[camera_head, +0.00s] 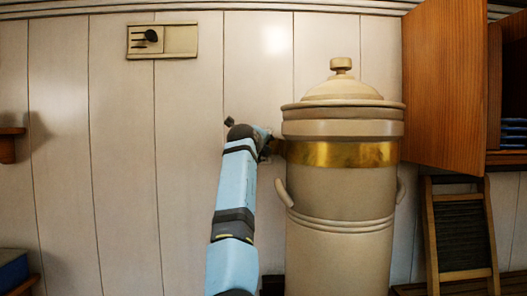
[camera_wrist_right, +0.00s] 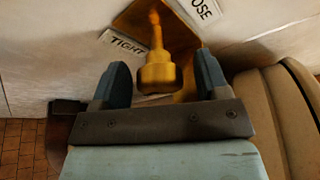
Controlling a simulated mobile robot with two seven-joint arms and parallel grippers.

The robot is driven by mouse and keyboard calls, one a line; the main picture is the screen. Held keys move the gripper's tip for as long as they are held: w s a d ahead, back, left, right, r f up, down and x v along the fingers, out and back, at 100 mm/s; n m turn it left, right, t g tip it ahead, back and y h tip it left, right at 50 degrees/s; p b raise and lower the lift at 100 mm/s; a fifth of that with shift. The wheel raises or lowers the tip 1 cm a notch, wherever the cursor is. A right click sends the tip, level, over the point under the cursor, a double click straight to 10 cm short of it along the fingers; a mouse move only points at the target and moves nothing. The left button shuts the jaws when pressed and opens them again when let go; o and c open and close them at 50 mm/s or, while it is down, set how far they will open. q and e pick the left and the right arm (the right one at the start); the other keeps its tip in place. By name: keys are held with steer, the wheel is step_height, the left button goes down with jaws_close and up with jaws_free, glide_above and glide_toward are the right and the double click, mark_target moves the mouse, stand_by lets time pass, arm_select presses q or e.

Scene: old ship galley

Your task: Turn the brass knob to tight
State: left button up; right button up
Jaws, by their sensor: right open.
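The brass knob (camera_wrist_right: 157,74) is in the right wrist view, with a narrow stem rising from it against a brass plate (camera_wrist_right: 190,50). A "TIGHT" label (camera_wrist_right: 126,47) is to its left, and a partly cropped label ending in "OSE" (camera_wrist_right: 203,10) is at the upper right. My right gripper (camera_wrist_right: 162,72) is open, with one finger on each side of the knob. I see gaps on both sides; contact is not clear. In the head view my right arm reaches up beside the urn, and the knob cannot be made out there. My left gripper is not in view.
A large cream urn (camera_head: 335,245) with a brass band stands just right of my right arm; it appears to show in the wrist view too (camera_wrist_right: 262,105). An open wooden cupboard door (camera_head: 445,80) and a washboard (camera_head: 462,235) are farther right.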

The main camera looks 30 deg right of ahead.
steer(key=b+v, duration=0.2)
steer(key=v, duration=1)
steer(key=w+f+n+t+y+p, duration=0.25)
steer(key=f+n, duration=0.85)
steer(key=f, duration=1.3)
steer(key=s+a+f+n+t+y+p, duration=0.15)
steer(key=f+n, duration=0.35)
steer(key=f, duration=0.5)
steer(key=s+a+f+n+y+b, duration=0.1)
steer(key=s+a+f+n, duration=0.3)
steer(key=f, duration=0.5)
steer(key=s+a+f+n+y+p, duration=0.1)
steer(key=s+a+f+n+y, duration=0.2)
steer(key=s+f+n, duration=0.35)
steer(key=s+a+f+n+y+p, duration=0.1)
steer(key=s+a+f+n+y, duration=0.15)
steer(key=s+f, duration=0.6)
steer(key=s+a+f+n+g+y, duration=0.1)
steer(key=s+a+f+n, duration=0.1)
steer(key=s, duration=0.5)
steer(key=s+a+f+n+g+y+p, duration=0.1)
steer(key=s+a+f+n+y, duration=0.1)
steer(key=s, duration=0.6)
steer(key=s+a+f+n+g+y, duration=0.1)
steer(key=s+a+f+n+y, duration=0.1)
steer(key=s+a+f+n, duration=0.2)
steer(key=s+a+f, duration=0.1)
steer(key=s+f, duration=0.2)
steer(key=shift+s+a+p, duration=0.25)
steer(key=shift+p, duration=0.05)
